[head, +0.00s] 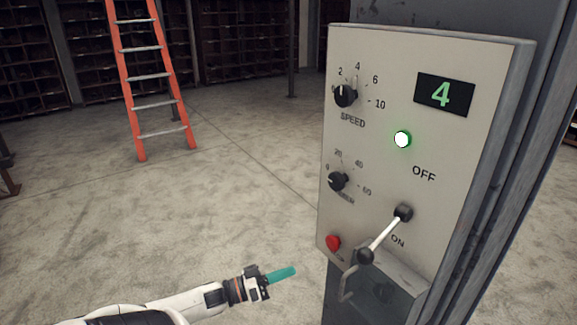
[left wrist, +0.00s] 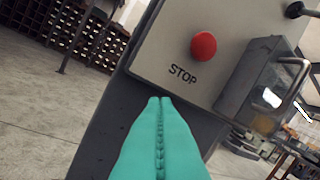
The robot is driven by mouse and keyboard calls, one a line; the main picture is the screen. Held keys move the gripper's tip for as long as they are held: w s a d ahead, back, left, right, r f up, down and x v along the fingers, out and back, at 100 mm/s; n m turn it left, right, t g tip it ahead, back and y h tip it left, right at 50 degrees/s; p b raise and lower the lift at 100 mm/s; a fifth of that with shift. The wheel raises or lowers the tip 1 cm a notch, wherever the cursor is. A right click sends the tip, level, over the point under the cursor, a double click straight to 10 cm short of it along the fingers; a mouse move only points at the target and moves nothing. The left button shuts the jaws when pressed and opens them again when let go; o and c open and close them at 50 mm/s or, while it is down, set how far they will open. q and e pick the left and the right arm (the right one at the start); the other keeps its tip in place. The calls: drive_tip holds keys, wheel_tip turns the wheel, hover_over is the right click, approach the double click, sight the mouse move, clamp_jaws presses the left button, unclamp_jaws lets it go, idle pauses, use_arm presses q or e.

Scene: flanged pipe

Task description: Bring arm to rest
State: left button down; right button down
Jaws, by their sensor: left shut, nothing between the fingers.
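My left gripper (head: 283,273) reaches in from the bottom left of the head view, to the left of the control panel (head: 480,130). Its teal fingers are shut together and empty. In the left wrist view the shut fingers (left wrist: 160,102) point toward the panel's lower edge, below the red STOP button (left wrist: 203,46). They look apart from the panel. My right gripper is in neither view.
The panel has a speed knob (head: 345,95), a second knob (head: 337,181), a display (head: 445,94) reading 4, a lit green lamp (head: 402,139) and a lever (head: 385,236) tilted toward ON. An orange ladder (head: 152,105) stands behind on open concrete floor.

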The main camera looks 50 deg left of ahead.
use_arm(q)
drive_tip(key=s+d+f+n+g+y, duration=0.1)
drive_tip(key=s+f+g+y, duration=0.35)
drive_tip(key=f, duration=0.95)
drive_tip(key=s+d+f+g+y, duration=0.1)
drive_tip(key=s+f+g+y, duration=0.35)
drive_tip(key=f, duration=0.95)
drive_tip(key=s+d+f+m+g+h, duration=0.1)
drive_tip(key=s+d+f+g, duration=0.3)
drive_tip(key=s+d+f, duration=0.5)
drive_tip(key=s+d+f+m+g+h, duration=0.1)
drive_tip(key=s+d+f+m+g, duration=0.3)
drive_tip(key=s+d+f, duration=0.4)
drive_tip(key=s+d, duration=0.4)
drive_tip(key=s, duration=0.2)
drive_tip(key=shift+s+f+m+h, duration=0.3)
drive_tip(key=shift+f, duration=0.05)
